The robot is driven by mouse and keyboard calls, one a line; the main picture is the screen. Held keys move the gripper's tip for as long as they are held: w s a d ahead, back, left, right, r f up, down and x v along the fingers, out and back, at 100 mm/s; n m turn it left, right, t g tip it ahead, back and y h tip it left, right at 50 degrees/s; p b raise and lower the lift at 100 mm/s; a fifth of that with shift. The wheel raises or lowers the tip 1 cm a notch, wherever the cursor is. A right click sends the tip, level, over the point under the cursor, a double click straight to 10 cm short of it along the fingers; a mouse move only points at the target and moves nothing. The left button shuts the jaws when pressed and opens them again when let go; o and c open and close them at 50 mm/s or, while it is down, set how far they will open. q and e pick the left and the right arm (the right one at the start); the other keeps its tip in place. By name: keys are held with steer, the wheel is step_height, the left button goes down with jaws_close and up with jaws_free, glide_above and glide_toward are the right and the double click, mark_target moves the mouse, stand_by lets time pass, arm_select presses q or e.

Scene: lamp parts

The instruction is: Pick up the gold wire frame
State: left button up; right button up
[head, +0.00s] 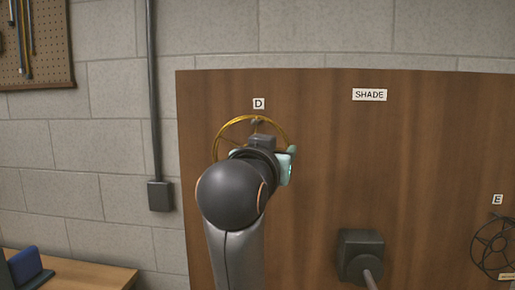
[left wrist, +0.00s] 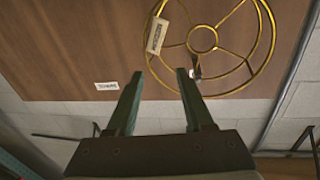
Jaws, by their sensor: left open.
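The gold wire frame (head: 232,124) is a round, spoked wheel that hangs on the brown board below the label D. My left arm and gripper hide its lower part in the head view. In the left wrist view the gold wire frame (left wrist: 273,40) shows its rim, spokes and small hub ring, with a pale tag on the rim. The gripper (head: 268,142) is in front of the frame in the head view. My right gripper is not in view.
The wooden board (head: 430,160) bears a SHADE label (head: 369,95). A dark wire frame (head: 492,243) hangs at the right below label E. A grey block with a rod (head: 360,252) sticks out low. A conduit (head: 153,100) runs down the wall.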

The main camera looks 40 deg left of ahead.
arm_select(q)
steer(key=p+x, duration=0.1)
steer(key=x, duration=0.5)
steer(key=shift+w+a+r, duration=0.15)
steer(key=shift+w, duration=0.2)
steer(key=x, duration=0.2)
steer(key=p+x, duration=0.2)
steer(key=x, duration=0.1)
steer(key=shift+w+a+f, duration=0.2)
steer(key=shift+w+f, duration=0.1)
steer(key=shift+f, duration=0.05)
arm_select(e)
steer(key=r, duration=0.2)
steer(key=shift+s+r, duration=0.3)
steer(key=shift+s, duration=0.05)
arm_select(q)
jaws_close()
